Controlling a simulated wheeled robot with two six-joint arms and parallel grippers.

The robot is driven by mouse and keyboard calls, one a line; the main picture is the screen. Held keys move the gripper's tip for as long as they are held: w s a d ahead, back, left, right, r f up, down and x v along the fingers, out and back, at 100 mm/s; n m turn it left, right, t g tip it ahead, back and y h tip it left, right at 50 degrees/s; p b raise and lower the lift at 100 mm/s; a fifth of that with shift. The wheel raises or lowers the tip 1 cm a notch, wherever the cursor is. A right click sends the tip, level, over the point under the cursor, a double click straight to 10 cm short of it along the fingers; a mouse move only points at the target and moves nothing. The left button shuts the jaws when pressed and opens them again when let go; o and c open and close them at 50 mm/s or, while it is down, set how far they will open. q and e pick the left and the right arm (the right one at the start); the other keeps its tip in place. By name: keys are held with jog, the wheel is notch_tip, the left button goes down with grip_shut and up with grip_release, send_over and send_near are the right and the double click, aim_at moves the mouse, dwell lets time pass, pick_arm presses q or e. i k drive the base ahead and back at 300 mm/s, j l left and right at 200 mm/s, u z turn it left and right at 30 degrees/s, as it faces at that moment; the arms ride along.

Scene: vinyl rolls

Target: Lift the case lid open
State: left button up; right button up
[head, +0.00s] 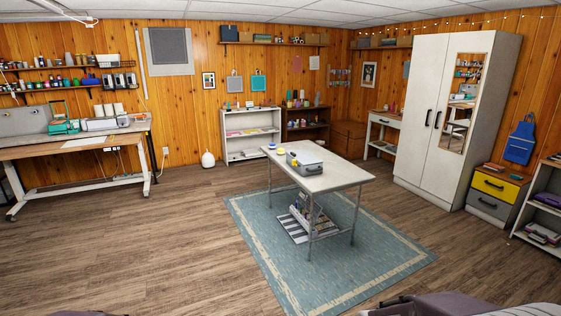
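A small grey case (305,162) stands on the white table (345,174) in the middle of the room. Its top looks flat and light, and its lid appears shut, with a darker handle or latch on the near side. It is too small here to make out the latch or hinge. Neither of my grippers can be made out in the head view.
Small yellow-topped items (281,151) sit left of the case. Rolls and a box fill the table's lower shelf. The table stands on a blue rug (375,262). The wooden floor (165,240) is clear to the left. A white wardrobe (456,120) stands right.

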aim_at(303, 157)
jog(key=i, duration=1.75)
jog(key=i+j, duration=0.1)
jog(key=i, duration=1.7)
jog(key=i+z, duration=0.1)
jog(key=i, duration=1.65)
